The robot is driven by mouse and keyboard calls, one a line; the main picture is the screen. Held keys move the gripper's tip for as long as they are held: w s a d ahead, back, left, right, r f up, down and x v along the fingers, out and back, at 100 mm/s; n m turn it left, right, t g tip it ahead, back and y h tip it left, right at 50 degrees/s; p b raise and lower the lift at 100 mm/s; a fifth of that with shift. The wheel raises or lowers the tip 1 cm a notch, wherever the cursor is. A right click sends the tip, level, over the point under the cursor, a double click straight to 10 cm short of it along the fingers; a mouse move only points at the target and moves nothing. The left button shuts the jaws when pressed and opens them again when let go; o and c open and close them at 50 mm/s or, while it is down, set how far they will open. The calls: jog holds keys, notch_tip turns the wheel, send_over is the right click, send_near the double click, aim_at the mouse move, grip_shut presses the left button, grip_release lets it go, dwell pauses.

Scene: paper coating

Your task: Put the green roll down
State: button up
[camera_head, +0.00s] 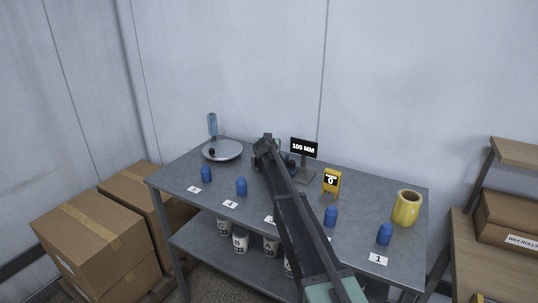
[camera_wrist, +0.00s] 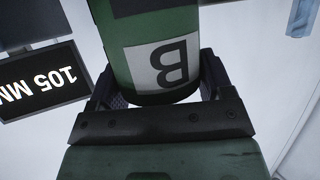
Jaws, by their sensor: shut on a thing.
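The green roll (camera_wrist: 155,45) fills the top middle of the wrist view. It carries a white label with a black letter B, seen upside down. My gripper (camera_wrist: 158,88) is shut on it, with a dark finger on each side. In the head view my arm reaches over the grey table (camera_head: 375,195), and my gripper (camera_head: 268,150) is near the table's back middle. The roll is mostly hidden there behind the arm, and I cannot tell whether it touches the table.
A display reading 105 MM (camera_head: 304,148) stands right of my gripper, with a yellow device (camera_head: 332,181) nearby. A round plate (camera_head: 222,151) is at the back left. Several blue pegs (camera_head: 241,187) line the front. A yellow roll (camera_head: 406,208) stands at the right end.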

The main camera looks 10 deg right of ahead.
jog(key=shift+f, duration=0.25)
jog(key=o, duration=1)
jog(key=shift+r, duration=0.1)
jog(key=p+v, duration=0.5)
jog(key=v, duration=0.7)
jog(key=shift+a+r, duration=0.1)
